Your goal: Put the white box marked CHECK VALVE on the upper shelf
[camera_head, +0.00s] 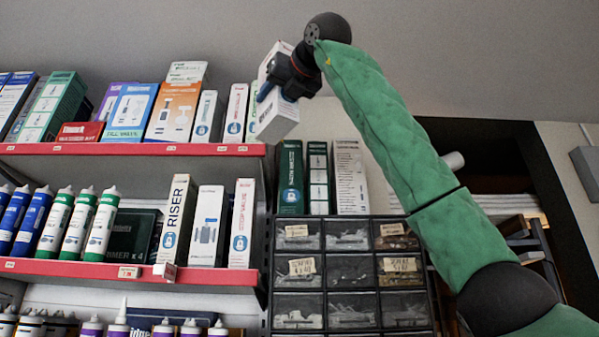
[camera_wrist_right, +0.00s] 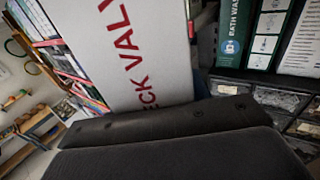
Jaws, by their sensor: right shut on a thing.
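The white box marked CHECK VALVE (camera_head: 277,122) is held by my right gripper (camera_head: 290,78) high up at the right end of the upper shelf (camera_head: 130,149). In the head view it is slightly tilted and the gripper covers part of it. Its lower end overlaps the shelf's right end in the picture; I cannot tell whether it touches the shelf. My left gripper is not in view.
A lower red-edged shelf (camera_head: 100,268) holds tubes and boxes. Right of the shelves, a drawer cabinet (camera_head: 350,272) carries upright boxes, including a dark green one (camera_head: 290,178).

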